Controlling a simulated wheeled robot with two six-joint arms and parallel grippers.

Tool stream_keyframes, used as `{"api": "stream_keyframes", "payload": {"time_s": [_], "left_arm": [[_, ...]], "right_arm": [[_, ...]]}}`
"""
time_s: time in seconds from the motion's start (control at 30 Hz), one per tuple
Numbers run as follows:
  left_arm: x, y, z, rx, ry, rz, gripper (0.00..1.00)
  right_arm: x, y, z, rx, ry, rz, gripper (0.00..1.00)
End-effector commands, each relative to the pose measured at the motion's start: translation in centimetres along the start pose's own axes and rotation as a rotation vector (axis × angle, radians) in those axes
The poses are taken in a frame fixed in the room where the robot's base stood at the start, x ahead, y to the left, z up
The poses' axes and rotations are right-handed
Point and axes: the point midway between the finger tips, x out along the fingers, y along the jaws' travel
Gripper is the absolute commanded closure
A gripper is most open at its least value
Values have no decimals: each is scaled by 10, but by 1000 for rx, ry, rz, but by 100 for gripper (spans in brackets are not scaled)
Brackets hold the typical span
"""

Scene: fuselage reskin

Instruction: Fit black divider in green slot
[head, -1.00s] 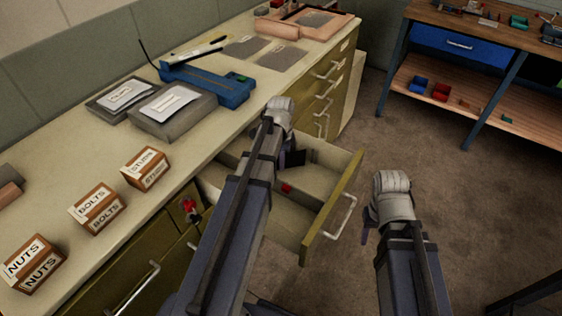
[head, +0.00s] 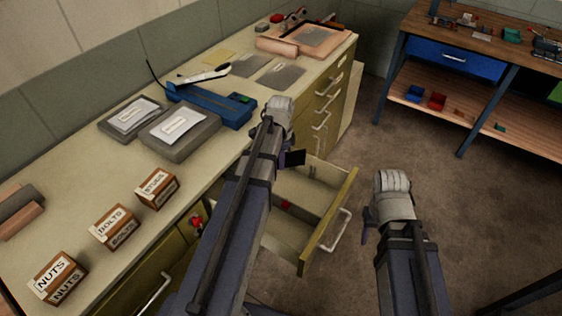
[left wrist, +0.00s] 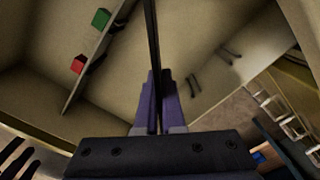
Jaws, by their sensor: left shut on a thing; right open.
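My left gripper (left wrist: 155,115) is shut on the black divider (head: 293,158), which stands up edge-on as a thin dark strip in the left wrist view (left wrist: 152,50). The gripper is over the open drawer (head: 327,245), near its far end, with the divider seemingly above the drawer. A green marker (left wrist: 101,18) and a red marker (left wrist: 78,65) sit on a partition (left wrist: 92,50) inside the drawer. The red one shows in the head view (head: 286,204); the green one there is hidden or unclear. My right gripper (head: 371,226) is open and empty, right of the drawer.
The counter (head: 85,185) holds labelled boxes (head: 113,227), grey binders (head: 180,132) and a blue tool (head: 210,102). A workbench (head: 490,70) stands at the back right. The drawer front and handle (head: 325,235) jut out; carpet beyond is clear.

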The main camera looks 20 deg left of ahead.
Motion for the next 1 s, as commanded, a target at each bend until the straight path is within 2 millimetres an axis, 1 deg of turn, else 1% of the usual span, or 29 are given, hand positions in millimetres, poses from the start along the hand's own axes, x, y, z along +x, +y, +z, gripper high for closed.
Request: {"api": "stream_keyframes", "payload": {"time_s": [0.03, 0.23, 0.33, 0.7, 0.83, 1.0], "left_arm": [[-10, 0, 0, 0, 0, 0, 100], [-13, 0, 0, -7, 0, 0, 100], [-17, 0, 0, -65, 0, 0, 100], [-42, 0, 0, -594, 0, 0, 100], [-46, 0, 0, -717, 0, 0, 100], [-48, 0, 0, -784, 0, 0, 100]], "right_arm": [[-10, 1, 1, 0, 0, 0, 50], [-13, 1, 1, 0, 0, 0, 50], [-17, 2, 1, 0, 0, 0, 50], [-42, 4, 2, 0, 0, 0, 50], [-46, 4, 3, 0, 0, 0, 50], [-48, 4, 3, 0, 0, 0, 50]]}}
